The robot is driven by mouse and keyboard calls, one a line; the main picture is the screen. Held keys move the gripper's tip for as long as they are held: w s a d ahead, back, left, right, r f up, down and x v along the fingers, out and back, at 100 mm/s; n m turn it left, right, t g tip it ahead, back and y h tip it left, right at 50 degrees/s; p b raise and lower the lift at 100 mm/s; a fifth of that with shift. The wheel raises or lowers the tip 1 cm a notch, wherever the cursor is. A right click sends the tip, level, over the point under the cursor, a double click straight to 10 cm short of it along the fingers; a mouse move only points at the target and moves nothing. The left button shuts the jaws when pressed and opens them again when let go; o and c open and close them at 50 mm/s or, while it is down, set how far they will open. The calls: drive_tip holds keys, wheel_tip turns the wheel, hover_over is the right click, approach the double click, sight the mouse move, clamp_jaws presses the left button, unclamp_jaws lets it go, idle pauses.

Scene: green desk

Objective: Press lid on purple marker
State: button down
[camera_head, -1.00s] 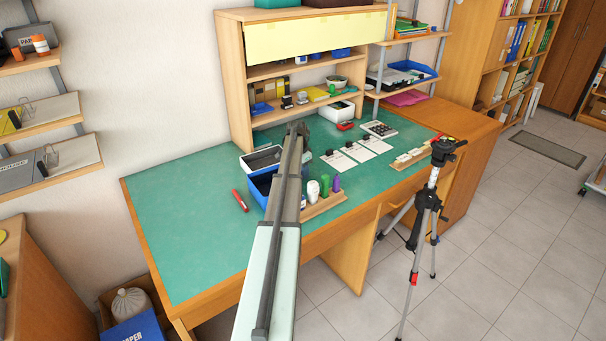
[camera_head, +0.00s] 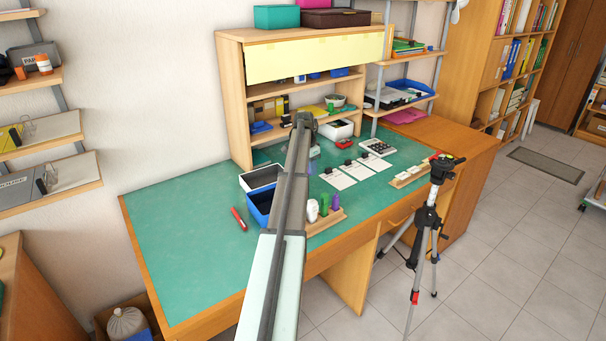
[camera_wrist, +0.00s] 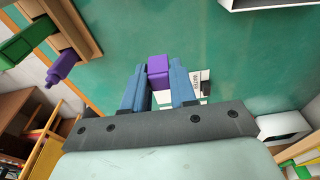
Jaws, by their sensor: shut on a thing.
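A purple lid (camera_wrist: 160,70) is between the two blue fingers of my gripper (camera_wrist: 158,85), which is shut on it. The purple marker (camera_wrist: 62,68) stands in a wooden holder (camera_wrist: 88,25) at the upper left of the wrist view, its narrow tip bare. The lid is well apart from the marker. In the head view the purple marker (camera_head: 335,201) is at the right end of the upright markers, near the desk's front edge. My gripper (camera_head: 304,122) is farther back over the desk there, and the lid cannot be made out.
A green marker (camera_head: 324,204) and a white one (camera_head: 312,210) stand beside the purple one. A blue bin (camera_head: 258,206) is left of my arm. White cards (camera_head: 357,169) with black pieces lie to the right. A tripod (camera_head: 428,215) stands before the desk. The desk's left part is mostly clear.

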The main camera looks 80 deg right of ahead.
drive_tip(key=s+a+r+m, duration=0.1)
drive_tip(key=s+a+r, duration=0.3)
drive_tip(key=s, duration=0.5)
drive_tip(key=shift+n, duration=0.4)
drive_tip(key=a, duration=0.2)
drive_tip(key=s+a+r, duration=0.1)
drive_tip(key=a, duration=0.2)
drive_tip(key=s+a+r, duration=0.1)
drive_tip(key=a, duration=0.1)
drive_tip(key=shift+a+r, duration=0.25)
drive_tip(key=shift+a, duration=0.05)
drive_tip(key=shift+n, duration=0.3)
drive_tip(key=shift+f, duration=0.1)
drive_tip(key=shift+f, duration=0.1)
drive_tip(key=shift+f, duration=3.2)
drive_tip(key=shift+f, duration=0.6)
